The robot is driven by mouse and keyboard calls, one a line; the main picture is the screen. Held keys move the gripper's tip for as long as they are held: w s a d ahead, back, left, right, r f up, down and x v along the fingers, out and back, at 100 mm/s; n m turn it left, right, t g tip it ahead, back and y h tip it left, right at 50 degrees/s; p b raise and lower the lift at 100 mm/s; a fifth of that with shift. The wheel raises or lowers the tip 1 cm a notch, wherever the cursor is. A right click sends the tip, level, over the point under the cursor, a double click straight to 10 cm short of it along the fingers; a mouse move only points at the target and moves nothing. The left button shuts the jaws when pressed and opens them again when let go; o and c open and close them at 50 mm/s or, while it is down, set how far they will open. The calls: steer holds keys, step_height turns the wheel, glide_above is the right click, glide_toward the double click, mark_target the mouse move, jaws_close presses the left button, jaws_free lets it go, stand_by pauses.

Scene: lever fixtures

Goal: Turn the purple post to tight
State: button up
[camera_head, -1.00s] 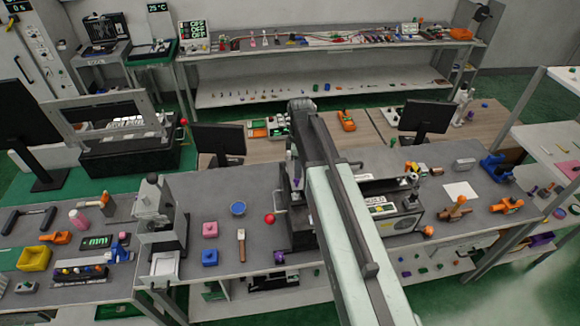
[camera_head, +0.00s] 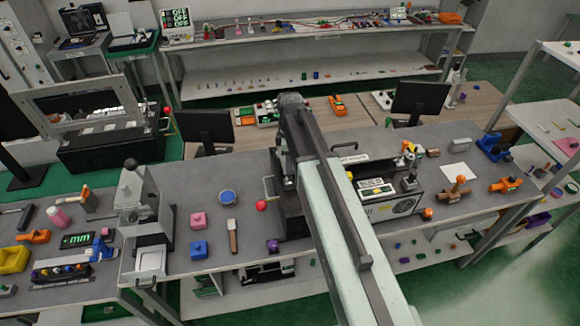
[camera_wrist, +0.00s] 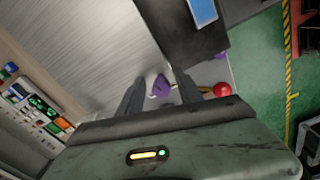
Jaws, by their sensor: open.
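A purple piece (camera_wrist: 161,85), which looks like the purple post, shows between my gripper's fingers in the wrist view. A pale bar shows beside it. My gripper (camera_wrist: 160,79) is open, one dark finger on each side of the purple piece; I cannot tell whether they touch it. Its turned position and any tight mark cannot be read. In the head view my arm covers the post area, and my gripper is hidden behind the arm's far end.
A red ball knob (camera_wrist: 221,90) lies just right of the fingers; it also shows in the head view (camera_head: 261,206) beside a dark machine. A dark box (camera_wrist: 185,35) stands close in the wrist view.

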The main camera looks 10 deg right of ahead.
steer(key=shift+s+r, duration=0.1)
steer(key=shift+r, duration=0.05)
steer(key=shift+c, duration=0.5)
jaws_close()
steer(key=shift+d, duration=0.1)
